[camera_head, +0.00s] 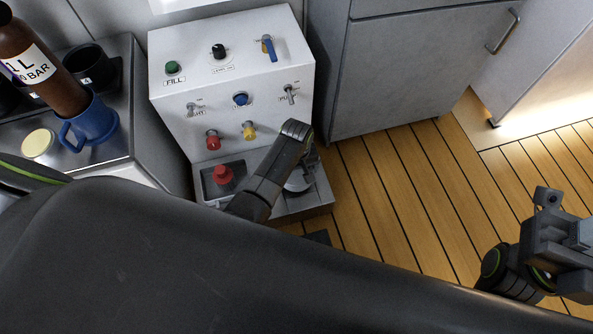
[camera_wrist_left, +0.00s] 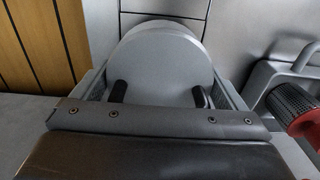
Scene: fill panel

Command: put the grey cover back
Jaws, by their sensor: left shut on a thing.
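The grey cover (camera_wrist_left: 165,62) is a round, plain disc, seen face-on between the two dark fingers of my left gripper (camera_wrist_left: 158,94) in the left wrist view. The fingers are shut on it; the exact grip is partly hidden by the gripper body. In the head view, my left gripper (camera_head: 302,165) is over the right part of the panel's low front ledge (camera_head: 290,208). A pale part of the cover (camera_head: 298,184) shows below it, mostly hidden by my arm. I cannot tell whether the cover touches the ledge. My right gripper (camera_head: 552,225) is at the right, over the floor, its jaws unclear.
The white fill panel (camera_head: 235,75) carries switches and coloured knobs. A blue mug (camera_head: 92,130) holding a brown bottle (camera_head: 42,65) is on the left counter. The wooden floor (camera_head: 400,170) at right is clear.

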